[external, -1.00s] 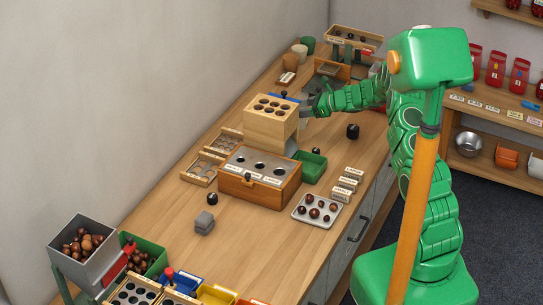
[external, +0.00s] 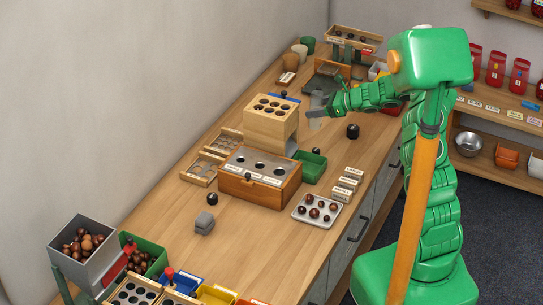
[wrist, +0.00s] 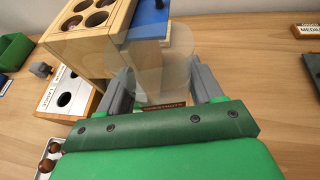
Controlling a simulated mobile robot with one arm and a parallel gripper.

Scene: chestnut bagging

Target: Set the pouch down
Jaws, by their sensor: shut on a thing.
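The pouch (wrist: 166,66) is a clear, nearly see-through bag with a small dark label at its lower edge in the wrist view. My gripper (wrist: 165,88) is shut on it, one grey finger on each side. In the external view the pouch (external: 316,101) shows as a pale upright shape at my gripper (external: 323,111), just right of the wooden block with holes (external: 270,122). Whether its underside touches the table cannot be told, and no contents are visible in it.
The wooden block with its blue part (wrist: 150,22) stands close on the left in the wrist view. A dark knob (external: 353,131) and a green bin (external: 311,167) stand nearer the front. Trays and cups (external: 299,51) crowd the back. Bare table lies right of the block.

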